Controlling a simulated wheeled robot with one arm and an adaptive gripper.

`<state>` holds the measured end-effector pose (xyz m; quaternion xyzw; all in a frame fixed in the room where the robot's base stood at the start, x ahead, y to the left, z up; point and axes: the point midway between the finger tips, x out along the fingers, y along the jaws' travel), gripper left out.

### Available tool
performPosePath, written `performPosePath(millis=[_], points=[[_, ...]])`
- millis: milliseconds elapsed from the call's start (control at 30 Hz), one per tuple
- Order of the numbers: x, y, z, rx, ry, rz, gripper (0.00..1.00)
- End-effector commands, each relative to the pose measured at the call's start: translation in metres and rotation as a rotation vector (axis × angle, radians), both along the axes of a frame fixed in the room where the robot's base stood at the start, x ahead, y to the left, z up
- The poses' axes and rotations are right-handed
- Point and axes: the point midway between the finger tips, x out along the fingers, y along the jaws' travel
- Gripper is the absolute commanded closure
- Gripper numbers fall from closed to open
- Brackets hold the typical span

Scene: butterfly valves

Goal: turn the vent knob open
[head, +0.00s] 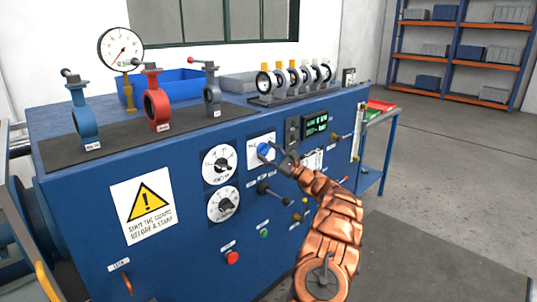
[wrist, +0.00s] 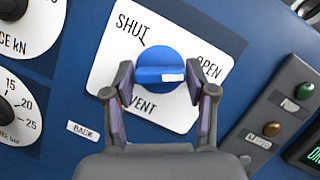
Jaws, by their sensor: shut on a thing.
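The vent knob (wrist: 158,62) is blue and round with a raised bar across its face. It sits on a white plate (wrist: 187,32) marked SHUT, OPEN and VENT. In the wrist view the bar lies level, with a white mark toward its right end, on the side of the OPEN label. My gripper (wrist: 160,82) has one finger on each side of the knob and is shut on it. In the head view the knob (head: 265,149) shows on the panel, with my gripper (head: 278,158) at its right side; the finger contact is too small to see there.
Two white dials (head: 219,164) sit left of the vent plate. A black lever (head: 268,189) sticks out below it. A green display (head: 315,125) and indicator lamps (wrist: 304,91) are to the right. Valves (head: 157,105) stand on top of the blue cabinet (head: 85,215).

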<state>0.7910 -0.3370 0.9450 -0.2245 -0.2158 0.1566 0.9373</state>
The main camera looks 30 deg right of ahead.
Motion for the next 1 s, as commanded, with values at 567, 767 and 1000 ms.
performPosePath(millis=[567, 767, 1000], points=[[0.0, 0.0, 0.0, 0.002, 0.001, -0.001, 0.25], [0.0, 0.0, 0.0, 0.002, 0.001, 0.001, 0.25], [-0.011, -0.005, -0.005, 0.004, 0.003, 0.0, 0.25]])
